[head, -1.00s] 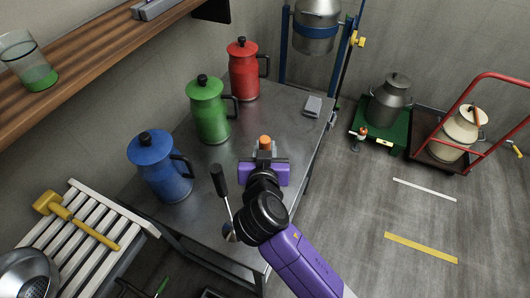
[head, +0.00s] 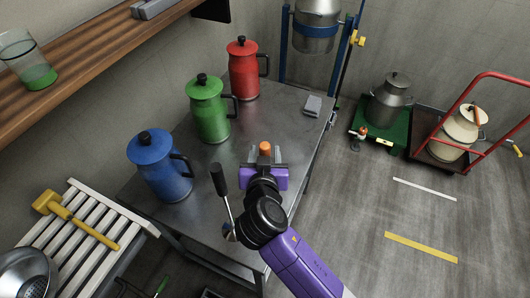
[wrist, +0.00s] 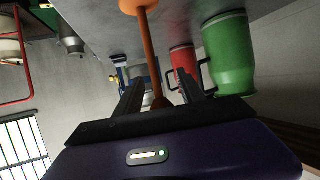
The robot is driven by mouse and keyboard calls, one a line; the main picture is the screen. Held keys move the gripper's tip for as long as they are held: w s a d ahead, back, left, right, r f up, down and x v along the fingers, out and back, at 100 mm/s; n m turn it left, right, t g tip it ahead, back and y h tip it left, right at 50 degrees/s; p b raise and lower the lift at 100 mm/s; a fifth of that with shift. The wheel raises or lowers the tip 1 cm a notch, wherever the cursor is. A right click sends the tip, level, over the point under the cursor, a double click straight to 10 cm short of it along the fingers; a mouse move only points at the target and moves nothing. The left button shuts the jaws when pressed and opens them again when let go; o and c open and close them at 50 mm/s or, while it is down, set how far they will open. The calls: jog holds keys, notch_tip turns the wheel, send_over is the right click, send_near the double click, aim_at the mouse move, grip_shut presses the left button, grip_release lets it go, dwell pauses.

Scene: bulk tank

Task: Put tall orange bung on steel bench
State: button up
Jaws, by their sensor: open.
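The tall orange bung (head: 265,147) is on the steel bench (head: 262,112), right of the green jug. In the wrist view, which looks upside down, the bung's wide orange end (wrist: 138,5) is at the grey bench top and its narrow stem runs between my fingers. It looks upright there, though the exact contact is cut by the frame edge. My gripper (head: 265,156) is open, with one finger on each side of the bung and gaps showing; it also shows in the wrist view (wrist: 162,98).
Blue (head: 160,168), green (head: 210,112) and red (head: 243,72) jugs stand along the bench's wall side. A small grey block (head: 313,105) lies near the far right corner. A black-handled lever (head: 221,185) is just left of my wrist. The bench beyond the bung is clear.

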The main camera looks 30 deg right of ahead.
jog(key=b+v, duration=0.1)
jog(key=v, duration=1.1)
jog(key=s+a+f+n+y, duration=0.1)
jog(key=s+f+n+y, duration=0.7)
jog(key=s, duration=0.6)
jog(key=s+d+r+m+t, duration=0.1)
jog(key=s+d+r+t, duration=0.2)
jog(key=s+r, duration=0.5)
jog(key=s+d, duration=0.1)
jog(key=s, duration=0.3)
jog(key=shift+r+m+h, duration=0.3)
jog(key=shift+h, duration=0.1)
jog(key=shift+d, duration=0.1)
